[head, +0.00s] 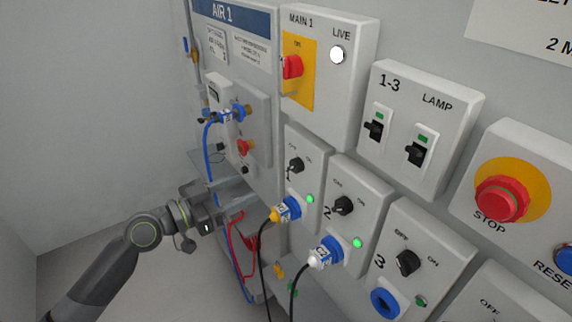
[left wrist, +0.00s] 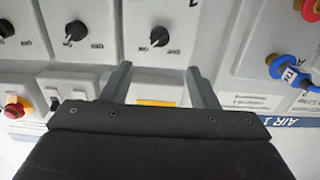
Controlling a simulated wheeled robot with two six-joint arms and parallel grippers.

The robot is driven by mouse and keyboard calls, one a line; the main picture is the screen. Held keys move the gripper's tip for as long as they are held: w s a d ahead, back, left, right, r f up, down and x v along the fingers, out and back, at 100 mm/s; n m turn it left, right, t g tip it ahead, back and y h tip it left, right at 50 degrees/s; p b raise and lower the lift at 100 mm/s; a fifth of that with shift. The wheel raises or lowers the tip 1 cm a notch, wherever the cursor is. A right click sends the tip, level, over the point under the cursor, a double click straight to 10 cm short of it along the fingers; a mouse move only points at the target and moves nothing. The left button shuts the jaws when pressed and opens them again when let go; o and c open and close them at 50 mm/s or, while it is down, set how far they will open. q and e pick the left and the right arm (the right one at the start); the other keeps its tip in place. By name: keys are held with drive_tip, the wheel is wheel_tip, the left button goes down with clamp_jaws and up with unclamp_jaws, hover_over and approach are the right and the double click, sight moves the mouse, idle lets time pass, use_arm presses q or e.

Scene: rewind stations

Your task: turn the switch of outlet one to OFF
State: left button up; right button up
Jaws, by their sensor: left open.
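Outlet one is a pale box with a black rotary switch (head: 296,165), OFF printed at its left and ON at its right. Its green lamp (head: 310,198) is lit, and a blue and yellow plug (head: 288,210) sits in its socket. The switch also shows in the left wrist view (left wrist: 158,37), which is upside down. My left gripper (head: 238,200) is left of outlet one in the head view. In the wrist view its two grey fingers (left wrist: 159,70) are spread and empty, apart from the switch. I cannot tell the exact knob angle. My right gripper is out of view.
Outlet two's switch (head: 343,206) and outlet three's switch (head: 408,262) are close by at the lower right. The red MAIN 1 handle (head: 292,67) is above outlet one. The AIR 1 panel (head: 235,35) with hoses is at the left. Cables hang below the plugs.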

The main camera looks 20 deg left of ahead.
sight(290, 168)
use_arm(q)
drive_tip(key=p+x, duration=0.4)
drive_tip(key=x, duration=0.7)
drive_tip(key=shift+r, duration=0.1)
drive_tip(key=shift+x, duration=0.75)
drive_tip(key=shift+s, duration=0.1)
drive_tip(key=c, duration=1)
